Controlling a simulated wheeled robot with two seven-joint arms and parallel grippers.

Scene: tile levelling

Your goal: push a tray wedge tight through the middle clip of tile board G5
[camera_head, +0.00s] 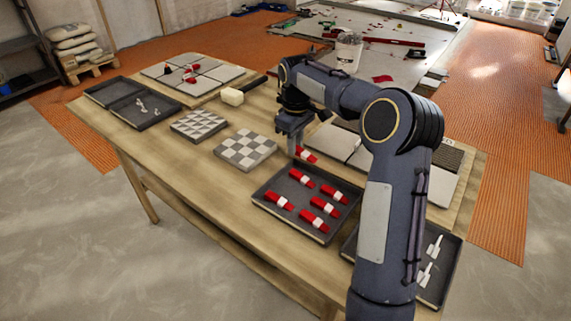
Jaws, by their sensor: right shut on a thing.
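My right gripper (296,142) points down above the back edge of the wedge tray (262,205). It is shut on a red wedge (306,154), partly hidden by the fingers. Several more red wedges with white parts, such as this one (279,200), lie in the tray. A board of grey tiles (335,141) lies just behind the gripper, and my right arm hides much of it. Another tile board (222,73) at the back left carries red pieces. I cannot read G5 on either board or make out the middle clip. My left gripper is not in view.
A checkered tile sample (245,148) and a triangle-patterned one (198,123) lie left of the wedge tray. A mallet (232,97) lies behind them. Dark trays with white pieces stand at the left (126,104) and right (440,288). The table's (190,175) front left is clear.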

